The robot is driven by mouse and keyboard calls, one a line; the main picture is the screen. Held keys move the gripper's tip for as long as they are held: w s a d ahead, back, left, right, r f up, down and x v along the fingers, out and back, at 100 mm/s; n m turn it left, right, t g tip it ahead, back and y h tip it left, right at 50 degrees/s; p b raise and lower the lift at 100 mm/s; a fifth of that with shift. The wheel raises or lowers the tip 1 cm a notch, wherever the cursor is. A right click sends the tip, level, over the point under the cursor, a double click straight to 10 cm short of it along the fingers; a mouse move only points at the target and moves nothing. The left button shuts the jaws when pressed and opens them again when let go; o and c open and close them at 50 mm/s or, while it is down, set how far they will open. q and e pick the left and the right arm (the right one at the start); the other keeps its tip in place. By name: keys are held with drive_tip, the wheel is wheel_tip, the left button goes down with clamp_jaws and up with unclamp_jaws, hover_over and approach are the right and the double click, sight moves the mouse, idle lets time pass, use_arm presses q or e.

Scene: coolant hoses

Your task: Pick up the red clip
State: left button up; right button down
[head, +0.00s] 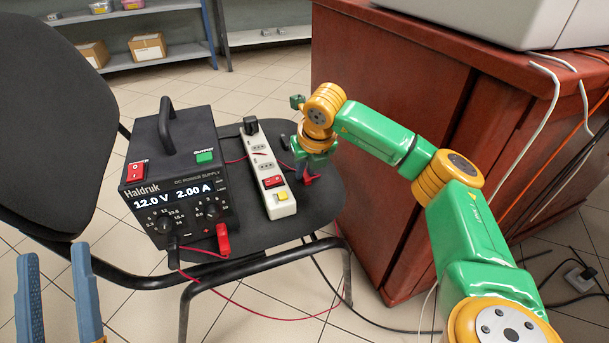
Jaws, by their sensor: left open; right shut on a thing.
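My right gripper (304,174) reaches down over the right part of the chair seat. It is shut on the red clip (309,181), which shows as a small red shape at its fingertips, close to the seat. Whether the clip touches the seat is hard to tell, and the gripper hides part of it. My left gripper (55,258) is in the lower left corner, with two blue fingers apart and nothing between them, well away from the clip.
A black power supply (180,180) reading 12.0 V and 2.00 A stands on the chair seat (322,205), with a red plug (223,240) at its front. A white power strip (264,165) lies beside it. A reddish wooden cabinet (390,120) stands at right.

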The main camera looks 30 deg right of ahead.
wheel_tip(320, 180, up, 4)
drive_tip(key=shift+w+a+p, duration=0.15)
drive_tip(key=shift+p, duration=0.85)
use_arm(q)
wheel_tip(320, 180, down, 17)
drive_tip(key=w+a+n+g+y+p, duration=0.15)
drive_tip(key=g+y, duration=0.25)
drive_tip(key=g, duration=0.6)
use_arm(e)
drive_tip(key=shift+w+a+r, duration=0.3)
drive_tip(key=shift+r, duration=0.2)
drive_tip(key=shift+w+a+r, duration=0.3)
drive_tip(key=shift+r, duration=0.2)
use_arm(q)
drive_tip(key=s+a+f+g+y+p, duration=0.1)
drive_tip(key=s+a+f+g+p, duration=0.1)
drive_tip(key=s+f, duration=0.4)
drive_tip(key=s+a+f+g+y+p, duration=0.1)
drive_tip(key=s+a+f+g+p, duration=0.2)
drive_tip(key=f, duration=0.7)
drive_tip(key=s+a+f+g+y+p, duration=0.1)
drive_tip(key=s+a+f+g+p, duration=0.1)
drive_tip(key=s+f+g+p, duration=0.4)
drive_tip(key=shift+s+a+f+g, duration=0.15)
drive_tip(key=shift+s+f+g, duration=0.15)
drive_tip(key=shift+s+f, duration=1.65)
use_arm(e)
drive_tip(key=w+a+r, duration=0.7)
drive_tip(key=w+a, duration=0.1)
drive_tip(key=shift+a, duration=0.25)
